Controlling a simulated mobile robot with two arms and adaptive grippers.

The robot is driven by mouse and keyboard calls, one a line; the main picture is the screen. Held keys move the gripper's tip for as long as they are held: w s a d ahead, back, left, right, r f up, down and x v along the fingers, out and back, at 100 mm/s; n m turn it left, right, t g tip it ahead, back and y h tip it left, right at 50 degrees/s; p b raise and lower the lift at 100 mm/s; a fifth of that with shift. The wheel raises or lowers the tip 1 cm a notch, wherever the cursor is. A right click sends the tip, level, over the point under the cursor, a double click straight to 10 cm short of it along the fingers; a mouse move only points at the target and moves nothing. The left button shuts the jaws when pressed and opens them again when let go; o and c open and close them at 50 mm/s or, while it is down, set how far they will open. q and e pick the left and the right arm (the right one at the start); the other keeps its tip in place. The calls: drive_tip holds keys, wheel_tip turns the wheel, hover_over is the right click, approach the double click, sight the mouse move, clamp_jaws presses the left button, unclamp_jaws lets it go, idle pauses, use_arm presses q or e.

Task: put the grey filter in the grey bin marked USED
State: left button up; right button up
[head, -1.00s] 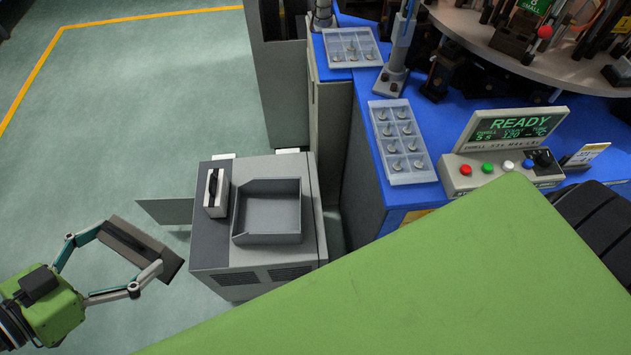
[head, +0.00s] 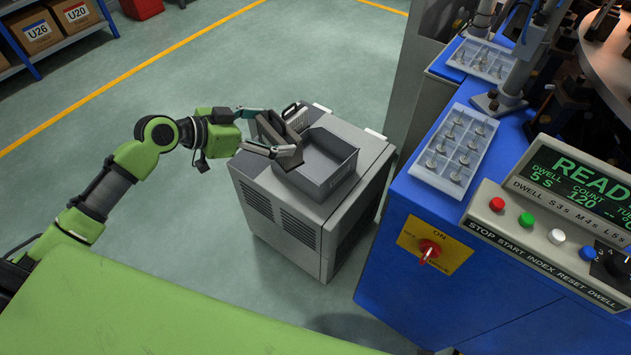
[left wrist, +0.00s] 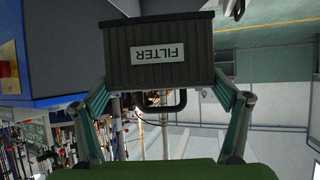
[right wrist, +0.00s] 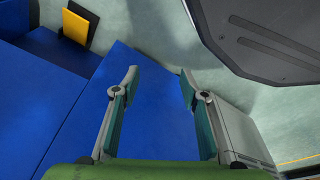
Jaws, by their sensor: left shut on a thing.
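The grey filter (head: 283,143) is a ribbed dark grey block with a handle, held by my left gripper (head: 272,131). In the left wrist view the filter (left wrist: 158,40) sits between both fingers, its FILTER label upside down. In the head view it is tilted, at the left side of the open grey bin (head: 338,180), overlapping its rim. I cannot tell whether it touches the bin. The bin sits on top of a grey cabinet and looks empty where its inside shows. No USED mark is readable. My right gripper (right wrist: 159,88) is open and empty in the right wrist view.
The grey cabinet (head: 290,208) stands on the green floor. A handled piece (head: 292,110) stands on its top behind the filter. A blue machine bench (head: 400,215) with a parts tray (head: 455,150) and a button panel (head: 545,230) is to the right.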

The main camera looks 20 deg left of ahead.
use_arm(q)
drive_tip(key=w+a+f+n+t+y+b, duration=0.2)
drive_tip(key=w+a+f+b, duration=0.25)
drive_tip(key=w+a, duration=0.4)
drive_tip(key=shift+g, duration=0.3)
drive_tip(key=d+f, duration=0.4)
drive_tip(key=w+d+f+b, duration=0.1)
drive_tip(key=d+f, duration=0.3)
drive_tip(key=d, duration=0.1)
drive_tip(key=d+f+b, duration=0.1)
drive_tip(key=d+f, duration=0.3)
drive_tip(key=d, duration=0.1)
drive_tip(key=shift+w+f, duration=0.1)
drive_tip(key=shift+w, duration=0.3)
drive_tip(key=shift+f, duration=0.25)
use_arm(e)
drive_tip(key=w+r+t, duration=0.1)
drive_tip(key=w+r, duration=0.2)
drive_tip(key=r, duration=0.9)
drive_tip(key=shift+w+a+r, duration=0.15)
drive_tip(key=shift+w+r, duration=0.25)
use_arm(q)
drive_tip(key=shift+f, duration=0.1)
use_arm(e)
drive_tip(key=shift+r, duration=0.15)
use_arm(q)
drive_tip(key=o, duration=1)
use_arm(e)
drive_tip(key=shift+r, duration=0.1)
